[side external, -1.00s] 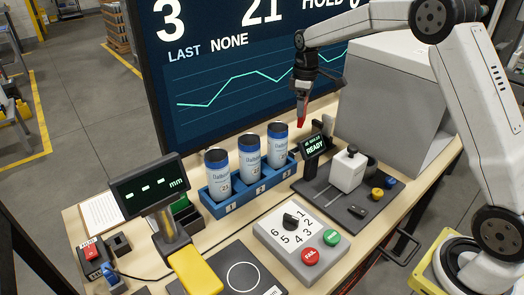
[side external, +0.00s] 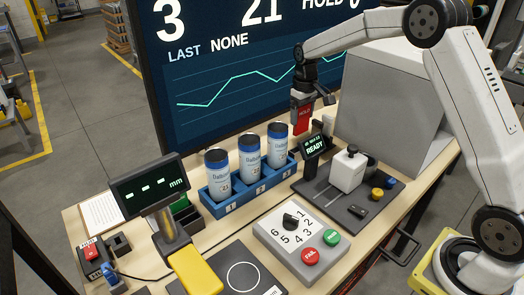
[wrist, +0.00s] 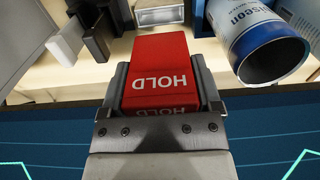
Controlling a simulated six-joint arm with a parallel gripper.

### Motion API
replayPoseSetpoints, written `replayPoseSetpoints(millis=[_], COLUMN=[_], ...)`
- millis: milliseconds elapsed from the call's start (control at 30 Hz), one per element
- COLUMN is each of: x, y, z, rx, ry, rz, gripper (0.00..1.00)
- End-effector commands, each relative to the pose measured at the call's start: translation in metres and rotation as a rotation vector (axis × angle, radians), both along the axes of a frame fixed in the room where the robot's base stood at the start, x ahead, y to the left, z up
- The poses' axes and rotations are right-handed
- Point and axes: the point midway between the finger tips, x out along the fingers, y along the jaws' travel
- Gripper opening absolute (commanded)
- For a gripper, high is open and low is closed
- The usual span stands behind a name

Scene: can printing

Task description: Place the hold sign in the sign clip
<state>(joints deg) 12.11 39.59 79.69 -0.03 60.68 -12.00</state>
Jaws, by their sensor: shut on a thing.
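The red hold sign (side external: 303,119) is held in the air in front of the big screen, behind the small READY display. I cannot pick out the sign clip with certainty. A pale upright piece (side external: 328,124) stands just right of the sign, partly hidden; I cannot tell what it is.
Cans stand in a blue rack (side external: 228,207) left of the sign. The READY display (side external: 315,146) and a dark fixture with a white block (side external: 348,172) are near it. A large grey box (side external: 388,100) stands at right. The screen (side external: 215,90) is close behind.

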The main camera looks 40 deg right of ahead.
Motion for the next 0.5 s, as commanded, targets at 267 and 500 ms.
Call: replayPoseSetpoints(millis=[267, 500], x=[-0.001, 0.0], y=[0.0, 0.0], z=[-0.037, -0.056], rx=[0.001, 0.0], ry=[0.004, 0.001], rz=[0.001, 0.002], gripper=[0.15, 0.15])
